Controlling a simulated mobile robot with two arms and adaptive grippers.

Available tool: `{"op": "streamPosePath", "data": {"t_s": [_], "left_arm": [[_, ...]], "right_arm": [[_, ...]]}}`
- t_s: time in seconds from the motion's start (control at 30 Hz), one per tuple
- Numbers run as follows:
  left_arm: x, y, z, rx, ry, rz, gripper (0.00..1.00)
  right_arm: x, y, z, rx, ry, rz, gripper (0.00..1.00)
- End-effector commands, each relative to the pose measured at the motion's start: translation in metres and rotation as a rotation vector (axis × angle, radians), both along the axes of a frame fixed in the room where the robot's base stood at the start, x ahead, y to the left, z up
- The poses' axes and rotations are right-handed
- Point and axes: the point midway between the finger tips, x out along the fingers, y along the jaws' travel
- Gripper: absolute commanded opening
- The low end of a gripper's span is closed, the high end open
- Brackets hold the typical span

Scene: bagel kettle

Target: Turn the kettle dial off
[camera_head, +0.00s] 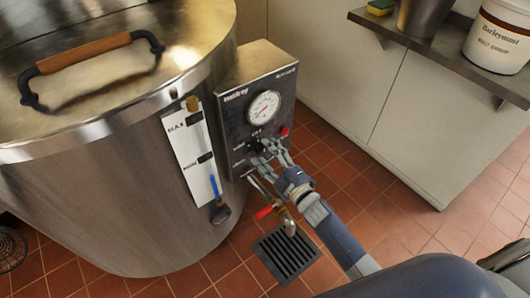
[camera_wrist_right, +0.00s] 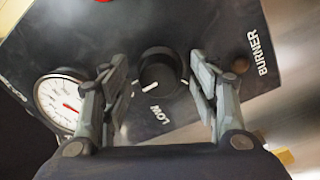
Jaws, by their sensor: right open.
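The kettle (camera_head: 110,190) is a large steel drum with a dark control panel (camera_head: 246,105) on its right side. The kettle dial (camera_wrist_right: 160,74) is a round black knob with a white pointer line; in the right wrist view the line points down toward the LOW label. My right gripper (camera_head: 266,156) is in front of the panel's lower part and partly covers the dial. In the right wrist view my right gripper (camera_wrist_right: 162,76) is open, one finger on each side of the dial, with visible gaps beside it. The left gripper is not in view.
A round gauge (camera_head: 265,107) and a red light (camera_head: 284,131) are on the panel. A red-handled tap (camera_head: 267,211) sits below, above a floor drain (camera_head: 287,254). A cabinet (camera_head: 427,110) and a shelf with a white bucket (camera_head: 499,36) stand at right. Tiled floor lies between.

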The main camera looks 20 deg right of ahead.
Motion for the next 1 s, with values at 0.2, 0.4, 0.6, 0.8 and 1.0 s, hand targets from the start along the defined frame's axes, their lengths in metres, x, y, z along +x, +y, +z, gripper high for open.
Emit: {"op": "streamPosePath", "data": {"t_s": [0.2,0.4,0.6,0.8,1.0], "left_arm": [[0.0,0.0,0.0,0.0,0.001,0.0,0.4],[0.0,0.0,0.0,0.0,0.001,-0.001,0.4],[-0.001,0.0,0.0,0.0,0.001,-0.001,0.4],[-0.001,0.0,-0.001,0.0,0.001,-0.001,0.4],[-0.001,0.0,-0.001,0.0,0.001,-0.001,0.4]], "right_arm": [[-0.041,-0.013,-0.004,0.0,0.004,0.0,0.56],[-0.078,-0.026,-0.006,-0.001,0.005,-0.001,0.56],[-0.1,-0.033,-0.006,0.0,0.003,-0.001,0.56],[-0.105,-0.035,-0.006,-0.001,0.002,0.0,0.56],[-0.105,-0.035,-0.006,0.0,0.001,0.0,0.56]]}}
